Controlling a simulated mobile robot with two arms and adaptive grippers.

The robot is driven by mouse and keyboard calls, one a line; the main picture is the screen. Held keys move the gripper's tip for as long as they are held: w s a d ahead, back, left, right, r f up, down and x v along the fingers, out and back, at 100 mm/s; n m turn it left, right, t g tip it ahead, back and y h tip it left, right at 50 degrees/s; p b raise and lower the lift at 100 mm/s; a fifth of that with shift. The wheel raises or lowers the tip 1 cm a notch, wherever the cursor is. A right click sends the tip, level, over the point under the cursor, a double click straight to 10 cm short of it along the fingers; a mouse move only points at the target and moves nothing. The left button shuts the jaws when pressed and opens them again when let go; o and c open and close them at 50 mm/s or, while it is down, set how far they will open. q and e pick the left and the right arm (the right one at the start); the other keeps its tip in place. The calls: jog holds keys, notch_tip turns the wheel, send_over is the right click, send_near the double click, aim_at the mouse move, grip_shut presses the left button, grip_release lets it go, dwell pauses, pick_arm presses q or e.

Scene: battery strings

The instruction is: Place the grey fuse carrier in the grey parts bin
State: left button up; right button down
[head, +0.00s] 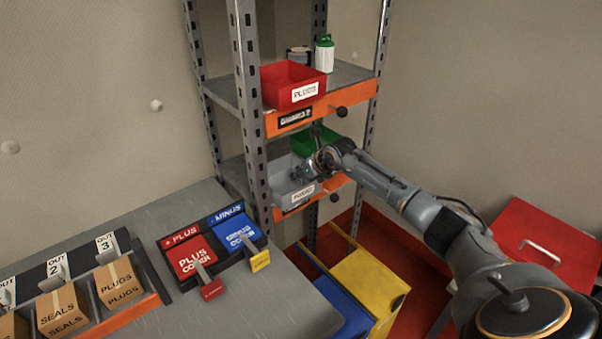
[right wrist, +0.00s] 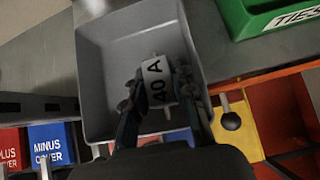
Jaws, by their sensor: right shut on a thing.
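The grey parts bin (head: 281,191) sits on the lower shelf of the rack, with a white label on its front. It also shows in the right wrist view (right wrist: 100,70), and the part of its inside that I see looks empty. My right gripper (head: 306,171) is at the bin's opening. My left gripper is not in view.
A green bin (head: 314,140) stands beside the grey bin, labelled "TIE-S..." in the wrist view. A red PLUGS bin (head: 293,84) and a white bottle (head: 325,55) are on the shelf above. A rack post (head: 250,110) stands left of the bin. Black knobs (head: 333,197) stick out in front.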

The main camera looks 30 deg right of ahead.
jog(key=shift+f, duration=0.35)
jog(key=c, duration=1.4)
grip_release()
jog(key=shift+r, duration=0.15)
